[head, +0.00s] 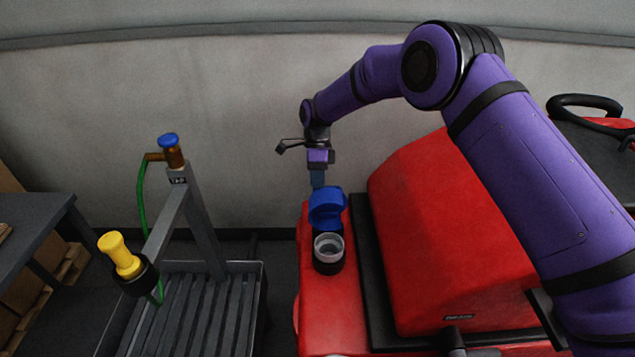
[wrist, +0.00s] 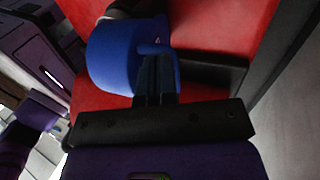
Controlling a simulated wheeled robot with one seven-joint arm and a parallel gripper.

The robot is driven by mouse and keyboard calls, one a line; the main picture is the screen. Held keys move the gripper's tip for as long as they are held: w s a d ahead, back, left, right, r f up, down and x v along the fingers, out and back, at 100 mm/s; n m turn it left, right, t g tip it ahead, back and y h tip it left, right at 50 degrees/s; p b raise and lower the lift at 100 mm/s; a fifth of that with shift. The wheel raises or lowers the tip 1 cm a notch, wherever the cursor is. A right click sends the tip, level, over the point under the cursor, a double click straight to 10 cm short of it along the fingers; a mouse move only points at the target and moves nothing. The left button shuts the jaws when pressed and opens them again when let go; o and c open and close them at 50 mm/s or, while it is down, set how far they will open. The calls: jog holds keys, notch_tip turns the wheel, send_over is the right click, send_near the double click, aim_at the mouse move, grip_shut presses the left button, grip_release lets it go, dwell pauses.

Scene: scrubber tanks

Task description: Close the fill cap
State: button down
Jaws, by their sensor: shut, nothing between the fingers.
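The blue fill cap (head: 327,208) stands open, tilted up at the back of the fill neck (head: 329,252) on the red scrubber body. The neck is black outside with a pale ring inside, and its mouth is uncovered. My gripper (head: 318,180) is shut and empty, pointing down just behind the raised cap. In the wrist view the blue cap (wrist: 112,58) lies right at the tips of my gripper (wrist: 155,62), with a blue tab over them. I cannot tell whether they touch. The neck is mostly hidden behind the cap there.
The red scrubber hood (head: 440,240) rises right of the neck. A grey drain stand (head: 195,225) with a blue-topped tap (head: 170,150), green hose and yellow nozzle (head: 119,253) stands at the left. A grey wall is behind. The space above the neck is clear.

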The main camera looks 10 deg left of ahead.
aim_at(318, 201)
jog(key=shift+s+d, duration=0.2)
jog(key=shift+s, duration=0.5)
jog(key=shift+r, duration=0.15)
